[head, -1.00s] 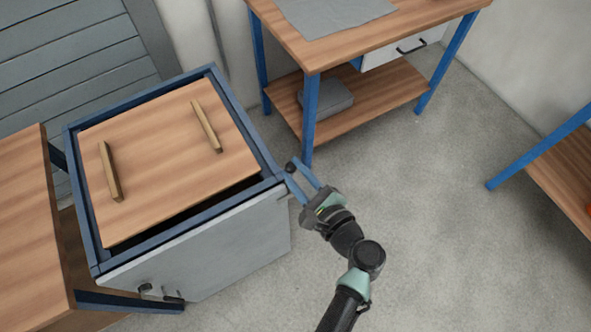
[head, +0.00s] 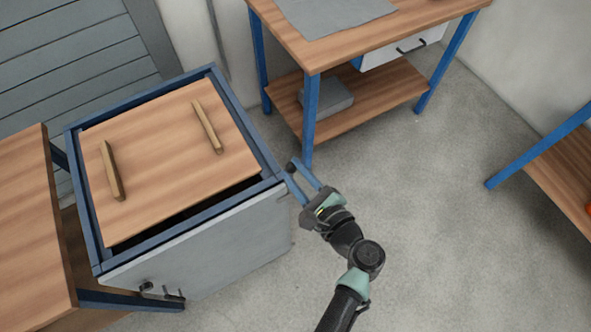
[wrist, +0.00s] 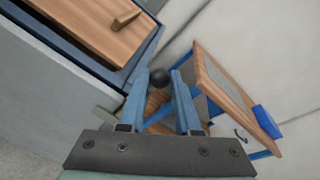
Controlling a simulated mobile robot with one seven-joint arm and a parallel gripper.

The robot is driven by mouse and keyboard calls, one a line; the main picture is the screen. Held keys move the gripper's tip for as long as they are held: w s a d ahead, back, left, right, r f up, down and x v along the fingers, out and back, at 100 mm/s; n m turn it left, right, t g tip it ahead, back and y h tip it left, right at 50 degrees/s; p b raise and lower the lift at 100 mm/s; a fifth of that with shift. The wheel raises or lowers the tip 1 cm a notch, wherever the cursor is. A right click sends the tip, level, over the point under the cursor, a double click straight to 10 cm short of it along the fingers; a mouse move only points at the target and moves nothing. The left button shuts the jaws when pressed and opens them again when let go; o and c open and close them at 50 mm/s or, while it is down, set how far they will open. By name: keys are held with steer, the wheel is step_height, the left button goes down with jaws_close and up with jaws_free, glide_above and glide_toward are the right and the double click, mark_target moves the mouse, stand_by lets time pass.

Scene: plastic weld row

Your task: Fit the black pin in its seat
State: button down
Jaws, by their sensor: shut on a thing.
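My gripper (head: 292,172) is beside the front right top corner of the blue-framed cabinet (head: 235,115). Its two blue fingers are shut on the black pin (head: 290,167), whose round dark head shows at the fingertips. The rest of the pin is hidden or too small to make out. I cannot make out the seat in either view. Whether the pin touches the cabinet cannot be told.
The cabinet has a wooden lid (head: 165,150) with two bar handles and a grey front (head: 220,235). A workbench (head: 345,40) with a lower shelf and a grey box (head: 328,97) stands behind. Another wooden bench is at left (head: 25,220).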

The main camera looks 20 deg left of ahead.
steer(key=shift+f, duration=0.2)
steer(key=shift+f+b, duration=0.9)
steer(key=shift+f, duration=0.25)
stand_by(0.6)
steer(key=shift+f+b, duration=0.75)
steer(key=shift+f, duration=0.45)
stand_by(0.9)
steer(key=shift+c, duration=0.8)
jaws_free()
steer(key=shift+o, duration=0.2)
steer(key=shift+f, duration=0.1)
steer(key=shift+s, duration=0.1)
